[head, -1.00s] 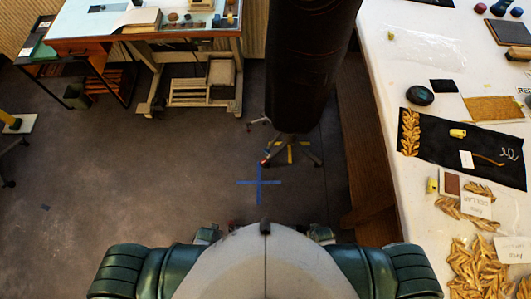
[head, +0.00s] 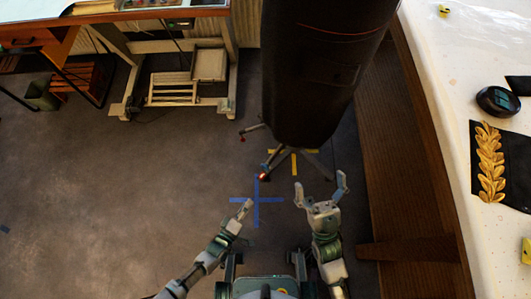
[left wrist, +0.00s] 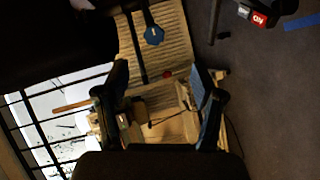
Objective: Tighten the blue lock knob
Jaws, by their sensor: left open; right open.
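The blue lock knob (left wrist: 154,34) shows in the left wrist view, on a dark rod, beyond and between my left fingertips. I cannot make it out in the head view. A black-covered form (head: 318,70) hangs over a stand with splayed legs (head: 290,163) in the head view. My left gripper (head: 245,207) is in front of the stand, apart from it; its open, empty fingers show in the left wrist view (left wrist: 160,70). My right gripper (head: 320,186) is open and empty, with its fingers up, in front of the stand and to the right.
A white-topped table (head: 440,75) with a black round item (head: 497,101) and gold leaf trim (head: 489,163) lies at right, its wooden side beam (head: 392,140) near my right arm. A workbench (head: 120,13) stands at back left.

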